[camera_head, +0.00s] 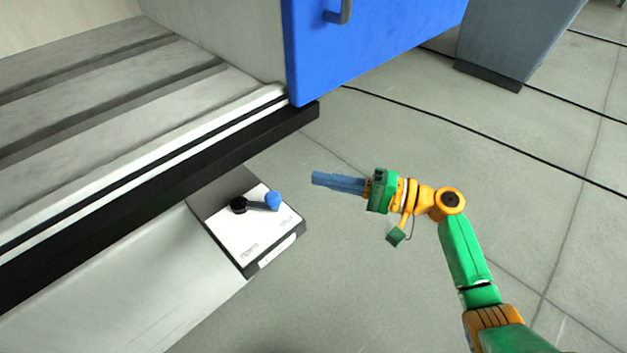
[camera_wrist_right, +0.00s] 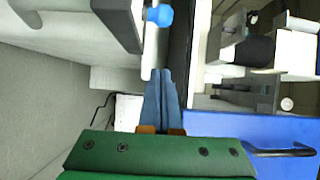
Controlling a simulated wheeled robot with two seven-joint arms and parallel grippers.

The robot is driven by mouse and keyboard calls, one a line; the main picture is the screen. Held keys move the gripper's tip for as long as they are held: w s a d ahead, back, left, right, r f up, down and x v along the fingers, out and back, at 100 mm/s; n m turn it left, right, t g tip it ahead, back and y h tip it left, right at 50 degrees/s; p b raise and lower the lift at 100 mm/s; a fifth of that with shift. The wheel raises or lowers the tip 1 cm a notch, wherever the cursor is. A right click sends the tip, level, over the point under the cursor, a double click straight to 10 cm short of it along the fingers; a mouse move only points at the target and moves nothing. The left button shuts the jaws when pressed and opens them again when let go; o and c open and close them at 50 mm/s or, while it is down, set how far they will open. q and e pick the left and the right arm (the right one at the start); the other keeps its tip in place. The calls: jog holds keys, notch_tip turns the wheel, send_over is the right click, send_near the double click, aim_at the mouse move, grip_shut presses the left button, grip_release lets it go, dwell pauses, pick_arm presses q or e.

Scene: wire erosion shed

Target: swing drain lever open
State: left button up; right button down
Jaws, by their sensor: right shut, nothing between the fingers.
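The drain lever (camera_head: 258,205) is a short grey arm with a blue ball knob (camera_head: 273,201) and a black pivot (camera_head: 238,205). It lies across a white-topped plate (camera_head: 255,236) and points to the right. Two small printed labels on the plate are too small to read surely. My right gripper (camera_head: 314,179) has its blue fingers shut and empty, to the right of the knob and apart from it. In the right wrist view the knob (camera_wrist_right: 159,15) shows beyond the fingertips (camera_wrist_right: 161,71). My left gripper is not in view.
The machine's black lower edge (camera_head: 150,212) runs above and behind the plate. A blue door (camera_head: 370,45) with a grey handle (camera_head: 340,12) hangs above. Black cables (camera_head: 470,137) cross the floor at the right. The floor around my right gripper is clear.

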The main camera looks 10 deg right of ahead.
aim_at(255, 201)
pick_arm(q)
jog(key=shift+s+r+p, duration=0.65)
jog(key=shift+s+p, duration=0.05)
jog(key=shift+p, duration=0.2)
pick_arm(e)
jog(key=a, duration=0.7)
jog(key=shift+s+a, duration=0.25)
jog(key=shift+s, duration=0.1)
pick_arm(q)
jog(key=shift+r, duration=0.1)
